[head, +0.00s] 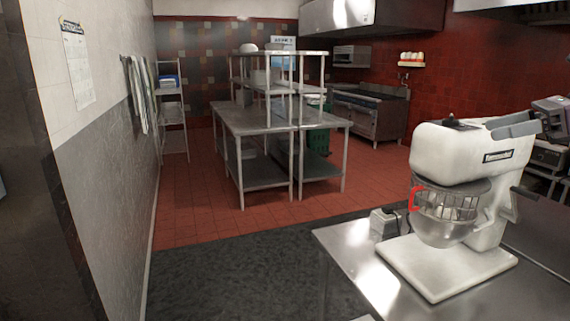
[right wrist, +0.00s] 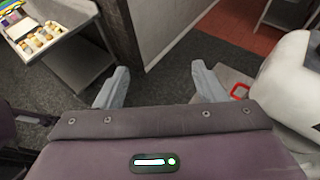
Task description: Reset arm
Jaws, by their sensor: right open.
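My right gripper (head: 513,126) shows at the right edge of the head view, by the top of a white stand mixer (head: 462,152). In the right wrist view my right gripper (right wrist: 160,86) has its two grey fingers spread wide apart, with nothing between them. The mixer (right wrist: 288,85) stands to the right of the fingers there, and I cannot tell whether they touch. My left gripper is not in view.
The mixer stands on a metal table (head: 350,255) at the lower right. A metal shelved table (head: 245,120) stands mid-room. A wall (head: 100,130) runs along the left. The dark floor mat (head: 225,270) is clear. A tray of small items (right wrist: 38,38) shows at upper left.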

